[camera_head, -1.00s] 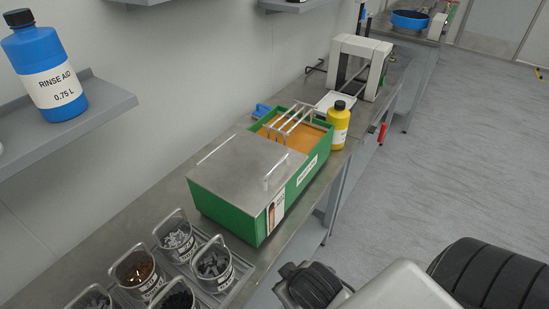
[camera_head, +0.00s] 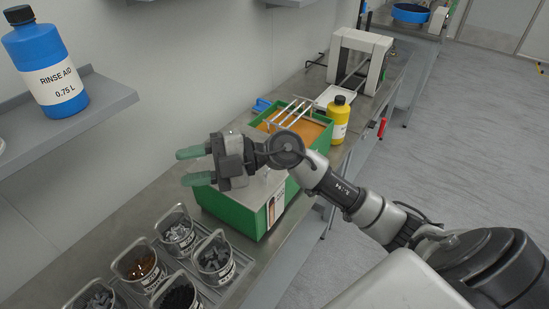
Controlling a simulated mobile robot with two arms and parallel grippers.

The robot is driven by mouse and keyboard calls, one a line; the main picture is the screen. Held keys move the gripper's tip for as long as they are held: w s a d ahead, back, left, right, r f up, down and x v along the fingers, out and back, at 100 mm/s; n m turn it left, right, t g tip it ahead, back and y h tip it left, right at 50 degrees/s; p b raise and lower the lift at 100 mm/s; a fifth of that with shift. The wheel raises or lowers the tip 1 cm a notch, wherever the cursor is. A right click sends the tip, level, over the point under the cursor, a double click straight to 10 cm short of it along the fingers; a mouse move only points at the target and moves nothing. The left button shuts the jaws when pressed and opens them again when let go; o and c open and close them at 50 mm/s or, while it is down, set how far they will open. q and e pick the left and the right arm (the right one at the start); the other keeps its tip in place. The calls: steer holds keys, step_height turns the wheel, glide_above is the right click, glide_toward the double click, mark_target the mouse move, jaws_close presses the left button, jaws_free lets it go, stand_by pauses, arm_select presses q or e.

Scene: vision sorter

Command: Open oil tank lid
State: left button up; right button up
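The green oil tank (camera_head: 234,211) stands on the metal bench. Its flat metal lid (camera_head: 245,135) lies over the near half and is mostly hidden behind my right gripper and arm. The far half is uncovered and shows orange-brown oil (camera_head: 312,131) with a metal rack (camera_head: 291,112) over it. My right gripper (camera_head: 188,166) comes in from the right above the lid, its two greenish fingers apart and pointing left, with nothing between them. The lid's handle is hidden behind the arm. My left gripper is not in view.
Several baskets (camera_head: 214,258) of small parts stand in a tray at the near end of the bench. A yellow bottle (camera_head: 339,121) stands beside the tank's far end. A white frame-shaped device (camera_head: 359,58) is farther back. A blue rinse aid bottle (camera_head: 47,66) stands on the left wall shelf (camera_head: 105,97).

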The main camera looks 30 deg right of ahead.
steer(key=w+d+f+m+g+h, duration=0.2)
steer(key=d+h, duration=0.6)
steer(key=d, duration=0.3)
steer(key=w+d+f+m+g+h, duration=0.1)
steer(key=d+m+g+h, duration=0.15)
steer(key=d+h, duration=0.75)
steer(key=shift+t+y, duration=0.45)
steer(key=shift+y, duration=0.25)
steer(key=f, duration=0.3)
steer(key=w+f+p, duration=0.1)
steer(key=f, duration=0.3)
steer(key=w+f+p, duration=0.1)
steer(key=f, duration=0.2)
steer(key=shift+a+f, duration=0.15)
steer(key=shift+f, duration=0.05)
steer(key=shift+c, duration=0.2)
jaws_close()
